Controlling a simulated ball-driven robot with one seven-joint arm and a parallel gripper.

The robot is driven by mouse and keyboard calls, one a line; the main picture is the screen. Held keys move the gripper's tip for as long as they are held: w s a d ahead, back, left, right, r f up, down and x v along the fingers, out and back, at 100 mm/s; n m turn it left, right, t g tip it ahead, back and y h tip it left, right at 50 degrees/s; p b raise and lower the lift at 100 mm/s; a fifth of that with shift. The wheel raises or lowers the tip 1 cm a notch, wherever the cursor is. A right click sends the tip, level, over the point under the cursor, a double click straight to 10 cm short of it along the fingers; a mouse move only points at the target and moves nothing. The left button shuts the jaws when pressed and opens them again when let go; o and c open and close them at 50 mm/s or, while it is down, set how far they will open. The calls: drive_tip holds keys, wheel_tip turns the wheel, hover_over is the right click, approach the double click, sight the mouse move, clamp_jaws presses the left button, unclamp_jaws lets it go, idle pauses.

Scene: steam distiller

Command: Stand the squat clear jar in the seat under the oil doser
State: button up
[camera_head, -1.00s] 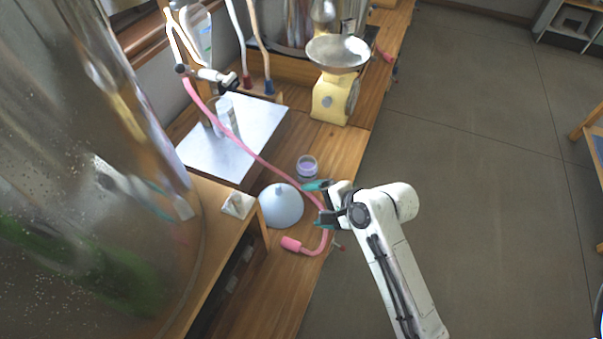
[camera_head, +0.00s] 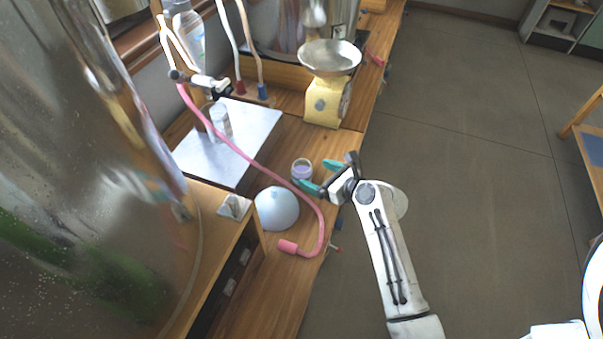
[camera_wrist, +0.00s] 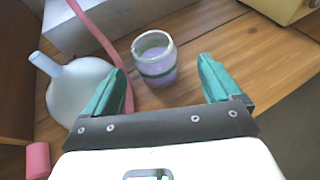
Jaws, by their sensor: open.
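A squat clear jar (camera_head: 302,172) with a purple tint low inside stands upright on the wooden bench, right of the metal sheet. In the wrist view the jar (camera_wrist: 154,58) lies ahead, in line with the gap between the fingers. My gripper (camera_head: 318,176) is open and empty, its teal fingers pointing at the jar from the right. In the wrist view my gripper (camera_wrist: 161,70) shows both fingers spread, with the jar apparently just beyond the tips. I cannot tell for sure which part is the oil doser or its seat.
A pink hose (camera_head: 265,167) loops across the bench close to the jar. A pale blue funnel (camera_head: 277,210) lies in front of it. A metal sheet (camera_head: 246,140) bears a clear glass vessel (camera_head: 219,120). A yellow scale (camera_head: 324,103) stands behind. A big steel vessel (camera_head: 80,190) fills the left.

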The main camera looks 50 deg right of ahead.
sight(309, 173)
drive_tip(key=shift+a+x, duration=0.15)
drive_tip(key=shift+x, duration=1.5)
drive_tip(key=shift+a+x, duration=0.2)
drive_tip(key=shift+x, duration=1.4)
drive_tip(key=shift+f, duration=0.15)
drive_tip(key=shift+c, duration=0.5)
drive_tip(key=c, duration=1.1)
drive_tip(key=shift+c, duration=0.4)
